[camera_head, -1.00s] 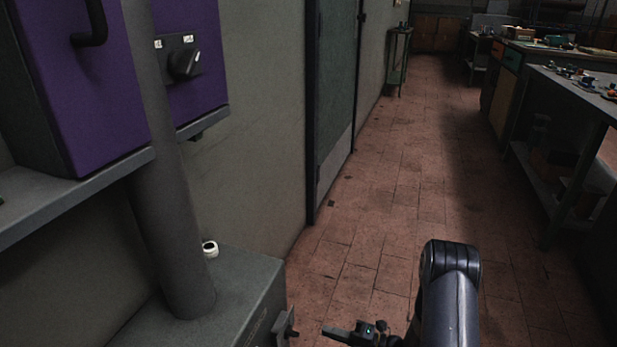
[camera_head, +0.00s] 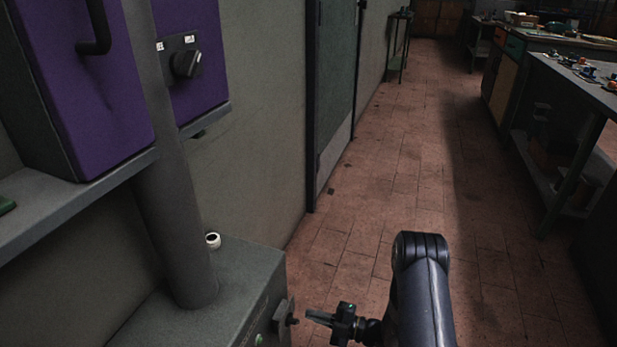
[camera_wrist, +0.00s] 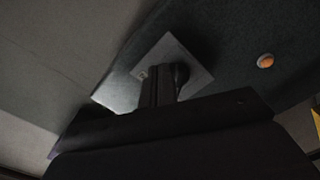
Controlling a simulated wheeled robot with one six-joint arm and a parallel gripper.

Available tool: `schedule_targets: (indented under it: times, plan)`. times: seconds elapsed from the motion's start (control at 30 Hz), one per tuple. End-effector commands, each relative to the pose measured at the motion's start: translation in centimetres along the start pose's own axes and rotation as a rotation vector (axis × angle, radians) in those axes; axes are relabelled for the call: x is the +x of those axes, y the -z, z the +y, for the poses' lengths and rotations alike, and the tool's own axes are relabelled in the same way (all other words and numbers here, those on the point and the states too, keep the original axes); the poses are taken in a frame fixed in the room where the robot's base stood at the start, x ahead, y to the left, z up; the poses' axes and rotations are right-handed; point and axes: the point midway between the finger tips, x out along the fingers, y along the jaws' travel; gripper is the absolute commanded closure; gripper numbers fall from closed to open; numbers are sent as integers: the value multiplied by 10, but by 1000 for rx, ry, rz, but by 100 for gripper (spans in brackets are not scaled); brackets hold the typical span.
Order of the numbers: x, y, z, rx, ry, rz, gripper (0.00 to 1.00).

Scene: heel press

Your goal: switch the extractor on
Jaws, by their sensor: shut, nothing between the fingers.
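A switch plate with a dark knob (camera_head: 291,321) sits on the side of a grey cabinet (camera_head: 232,285) at the lower middle of the head view. In the wrist view the pale square plate (camera_wrist: 200,82) shows, with the dark knob (camera_wrist: 182,72) on it. My gripper (camera_head: 310,316) is shut and empty, just right of the knob in the head view. In the wrist view its fingers (camera_wrist: 160,86) overlap the plate, beside the knob. I cannot tell whether they touch it. No readable label shows which switch is the extractor's.
A white cup-like item (camera_head: 213,240) stands on the grey cabinet. A round orange button or lamp (camera_wrist: 265,60) is near the plate.

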Motion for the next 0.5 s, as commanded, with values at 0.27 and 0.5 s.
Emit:
schedule_targets:
  times: [0.27, 0.5]
  plan:
    - [17, 0, 0, 0, 0, 0, 100]
    - [18, 0, 0, 0, -1, -1, 100]
